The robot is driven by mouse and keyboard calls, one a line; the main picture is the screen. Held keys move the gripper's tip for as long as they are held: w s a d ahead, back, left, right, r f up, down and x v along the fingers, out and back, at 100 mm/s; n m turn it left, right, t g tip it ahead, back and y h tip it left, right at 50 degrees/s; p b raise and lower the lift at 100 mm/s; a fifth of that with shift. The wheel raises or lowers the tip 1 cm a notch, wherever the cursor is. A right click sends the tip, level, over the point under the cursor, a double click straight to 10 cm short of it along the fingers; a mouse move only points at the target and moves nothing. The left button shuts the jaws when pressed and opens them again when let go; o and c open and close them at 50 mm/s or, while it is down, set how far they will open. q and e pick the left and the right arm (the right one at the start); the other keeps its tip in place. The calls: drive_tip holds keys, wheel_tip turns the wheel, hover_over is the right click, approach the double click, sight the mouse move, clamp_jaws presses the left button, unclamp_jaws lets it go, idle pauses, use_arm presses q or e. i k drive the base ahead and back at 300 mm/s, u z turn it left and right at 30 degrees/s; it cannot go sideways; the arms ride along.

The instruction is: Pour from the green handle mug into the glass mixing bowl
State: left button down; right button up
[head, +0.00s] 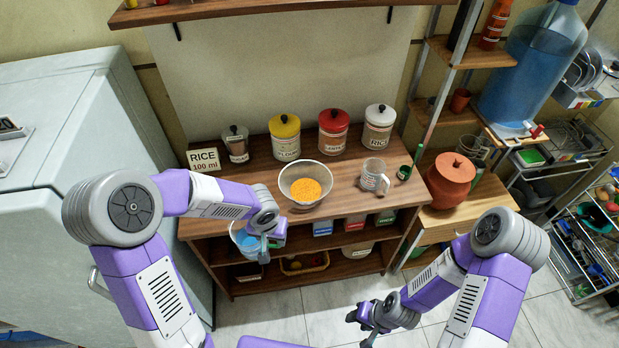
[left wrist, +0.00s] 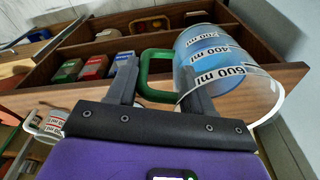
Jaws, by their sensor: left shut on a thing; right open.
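The green handle mug (head: 243,241) is a clear measuring cup with blue contents. It hangs in front of the counter's front edge, left of and below the bowl. In the left wrist view the mug (left wrist: 222,62) shows 200, 400 and 600 ml bands. My left gripper (head: 268,238) is shut on its green handle (left wrist: 147,72), with the fingers (left wrist: 160,82) on either side. The glass mixing bowl (head: 307,170) sits on the counter with orange grains (head: 305,190) in it. My right gripper (head: 367,316) is open and empty, low over the floor.
The wooden counter (head: 340,203) carries several lidded canisters (head: 333,130) at the back, a "RICE 100 ml" sign (head: 203,159), and another measuring mug (head: 373,176) right of the bowl. Shelves with boxes (head: 323,228) lie below.

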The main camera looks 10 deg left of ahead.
sight(303, 181)
drive_tip(key=z, duration=2.25)
drive_tip(key=k, duration=0.95)
drive_tip(key=u, duration=1.25)
drive_tip(key=i, duration=0.5)
